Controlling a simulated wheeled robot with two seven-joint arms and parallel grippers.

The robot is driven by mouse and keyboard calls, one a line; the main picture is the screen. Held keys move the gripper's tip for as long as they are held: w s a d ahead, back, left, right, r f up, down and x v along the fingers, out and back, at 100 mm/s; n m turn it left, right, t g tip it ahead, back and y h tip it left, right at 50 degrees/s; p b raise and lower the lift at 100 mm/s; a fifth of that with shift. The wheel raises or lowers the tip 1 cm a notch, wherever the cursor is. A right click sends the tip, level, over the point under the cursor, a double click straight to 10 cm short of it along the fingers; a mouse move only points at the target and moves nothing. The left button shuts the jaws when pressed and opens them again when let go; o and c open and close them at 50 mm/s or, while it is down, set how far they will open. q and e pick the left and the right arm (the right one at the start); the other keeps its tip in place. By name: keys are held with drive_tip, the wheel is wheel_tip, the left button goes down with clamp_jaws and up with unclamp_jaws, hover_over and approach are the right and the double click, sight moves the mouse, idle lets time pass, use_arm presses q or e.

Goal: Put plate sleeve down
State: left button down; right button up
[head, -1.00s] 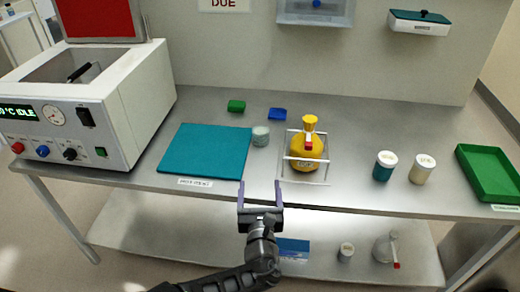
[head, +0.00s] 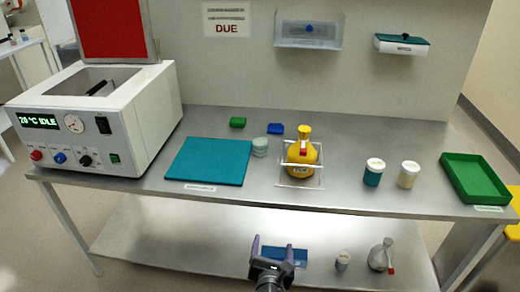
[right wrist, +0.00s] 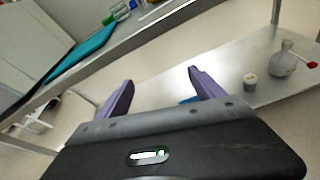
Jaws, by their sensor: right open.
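A pale, ribbed round stack (head: 260,147), which looks like the plate sleeve, stands upright on the bench beside the right edge of the teal mat (head: 208,160). No gripper touches it. My right gripper (head: 272,247) is open and empty, below the bench's front edge and in front of the lower shelf. Its two purple fingers also show apart in the right wrist view (right wrist: 161,78). A blue flat item (head: 297,256) on the lower shelf is partly hidden behind the fingers. My left gripper is out of view.
A yellow flask (head: 301,160) stands in a clear holder right of the stack. Two jars (head: 373,172) and a green tray (head: 475,178) are farther right. A white heated box (head: 110,115) fills the left end. The lower shelf (head: 180,240) is mostly bare at left.

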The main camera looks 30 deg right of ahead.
drive_tip(key=s+a+f+m+g+y, duration=0.2)
drive_tip(key=s+a+f+m+g, duration=0.15)
drive_tip(key=s+f+m, duration=0.45)
drive_tip(key=s+a+f+m+g+y, duration=0.25)
drive_tip(key=s+f+g, duration=0.3)
drive_tip(key=f, duration=0.45)
drive_tip(key=s+a+f+m+g+y, duration=0.1)
drive_tip(key=s+a+m+y, duration=0.2)
drive_tip(key=a+m, duration=0.35)
drive_tip(key=s+a+f+m+g+y, duration=0.1)
drive_tip(key=s+a+f+m+y, duration=0.15)
drive_tip(key=a+m, duration=0.35)
drive_tip(key=w+a+r+m+y, duration=0.1)
drive_tip(key=a+r+m+y, duration=0.1)
drive_tip(key=a+r+m, duration=0.2)
drive_tip(key=shift+w+a+m+y, duration=0.2)
drive_tip(key=shift+a+m+y, duration=0.15)
drive_tip(key=shift+a, duration=0.8)
drive_tip(key=shift+r, duration=0.1)
drive_tip(key=shift+c, duration=0.4)
